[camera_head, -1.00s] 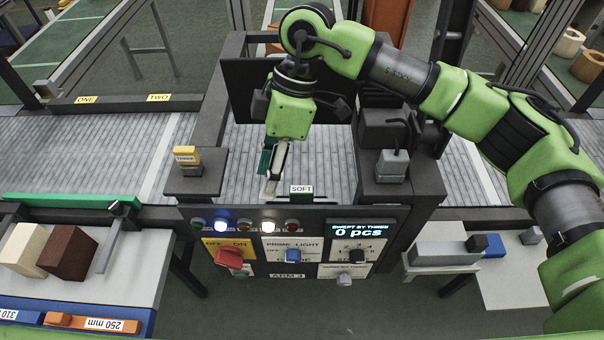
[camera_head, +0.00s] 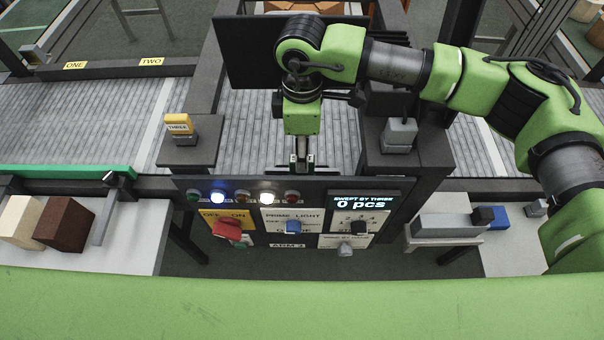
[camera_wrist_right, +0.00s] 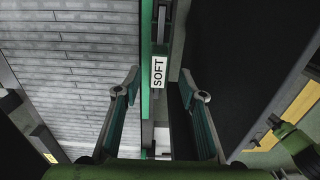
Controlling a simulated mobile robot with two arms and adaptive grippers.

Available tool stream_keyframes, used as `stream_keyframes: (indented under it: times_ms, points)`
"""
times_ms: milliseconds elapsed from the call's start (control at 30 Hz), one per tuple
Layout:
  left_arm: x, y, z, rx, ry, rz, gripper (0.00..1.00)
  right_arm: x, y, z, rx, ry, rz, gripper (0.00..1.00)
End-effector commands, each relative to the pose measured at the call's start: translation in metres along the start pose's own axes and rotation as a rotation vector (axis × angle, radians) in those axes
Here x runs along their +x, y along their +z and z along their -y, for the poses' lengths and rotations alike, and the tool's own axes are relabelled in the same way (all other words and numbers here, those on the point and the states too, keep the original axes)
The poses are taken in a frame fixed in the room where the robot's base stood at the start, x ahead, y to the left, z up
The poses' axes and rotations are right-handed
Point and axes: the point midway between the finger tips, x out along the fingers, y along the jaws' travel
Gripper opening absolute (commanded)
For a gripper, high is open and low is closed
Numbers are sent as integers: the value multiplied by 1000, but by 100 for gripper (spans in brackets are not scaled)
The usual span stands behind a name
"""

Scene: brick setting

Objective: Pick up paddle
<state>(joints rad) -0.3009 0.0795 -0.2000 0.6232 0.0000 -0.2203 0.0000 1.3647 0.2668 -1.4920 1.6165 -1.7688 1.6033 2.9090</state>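The paddle (camera_wrist_right: 159,50) shows in the right wrist view as a narrow green piece with a white SOFT tag, between the slatted belt and a dark panel. In the head view my right gripper covers most of it. My right gripper (camera_wrist_right: 160,76) is open, with one finger on each side of the tag and gaps between. It also shows in the head view (camera_head: 302,163), pointing down just behind the control panel. I cannot tell how far the fingertips are from the paddle. My left gripper is out of view.
The control panel (camera_head: 285,222) with a red knob (camera_head: 227,229) stands in front. Posts flank the gripper, one with a yellow THREE block (camera_head: 178,124), one with a grey block (camera_head: 398,135). A dark upright board (camera_head: 250,60) stands behind.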

Motion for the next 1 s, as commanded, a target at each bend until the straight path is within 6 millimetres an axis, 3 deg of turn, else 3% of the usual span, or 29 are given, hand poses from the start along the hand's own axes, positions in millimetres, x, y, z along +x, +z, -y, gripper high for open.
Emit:
stream_keyframes:
  times_ms: [267, 400, 667, 700, 833, 1000]
  points:
    - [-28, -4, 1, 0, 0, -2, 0, 27, 0, -1, 1, -4, 2, 38]
    - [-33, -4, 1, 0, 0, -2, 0, 46, 0, -2, 1, -2, 1, 38]
    - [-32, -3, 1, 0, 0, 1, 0, 52, 0, -2, 0, 0, -1, 38]
    - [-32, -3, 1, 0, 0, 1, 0, 52, 0, -2, 0, 0, 0, 35]
    - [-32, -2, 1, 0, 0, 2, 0, 52, 0, -2, 0, 0, 0, 1]
    - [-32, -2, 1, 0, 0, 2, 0, 51, -1, -3, 0, 1, -2, 0]
